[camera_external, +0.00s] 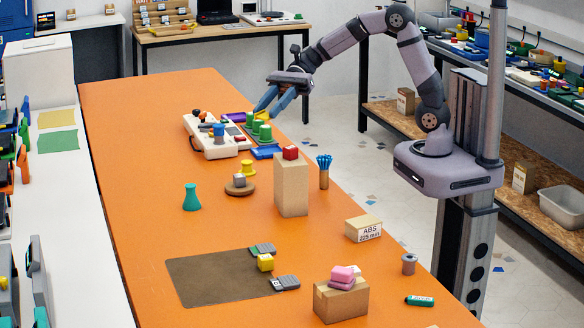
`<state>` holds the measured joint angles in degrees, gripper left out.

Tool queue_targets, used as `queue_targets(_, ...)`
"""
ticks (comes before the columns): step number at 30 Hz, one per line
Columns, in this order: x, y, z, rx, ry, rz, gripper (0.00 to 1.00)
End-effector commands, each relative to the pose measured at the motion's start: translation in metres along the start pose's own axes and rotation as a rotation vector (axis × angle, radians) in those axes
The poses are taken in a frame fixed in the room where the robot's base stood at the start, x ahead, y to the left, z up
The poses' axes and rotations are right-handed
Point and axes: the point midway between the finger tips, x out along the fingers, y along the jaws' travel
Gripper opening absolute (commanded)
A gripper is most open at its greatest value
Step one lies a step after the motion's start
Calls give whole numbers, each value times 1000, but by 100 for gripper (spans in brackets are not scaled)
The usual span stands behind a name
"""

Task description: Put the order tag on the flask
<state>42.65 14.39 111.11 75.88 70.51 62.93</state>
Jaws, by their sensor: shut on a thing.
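The teal flask (191,198) stands upright on the orange table, left of the middle. My gripper (266,107) is over the far part of the table, above the green pegs and coloured tiles, well apart from the flask. Its blue fingers point down and to the left. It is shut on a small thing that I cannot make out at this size. I cannot pick out the order tag with certainty.
A white device (215,140) and green pegs (264,131) stand below my gripper. Table around the flask is clear.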

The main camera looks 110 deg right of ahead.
Motion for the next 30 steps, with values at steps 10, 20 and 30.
queue_targets(10,-39,-142,6,177,-37,-369,12)
queue_targets(20,-70,-197,15,258,-53,-528,12)
queue_targets(30,-72,-216,-9,297,-59,-579,12)
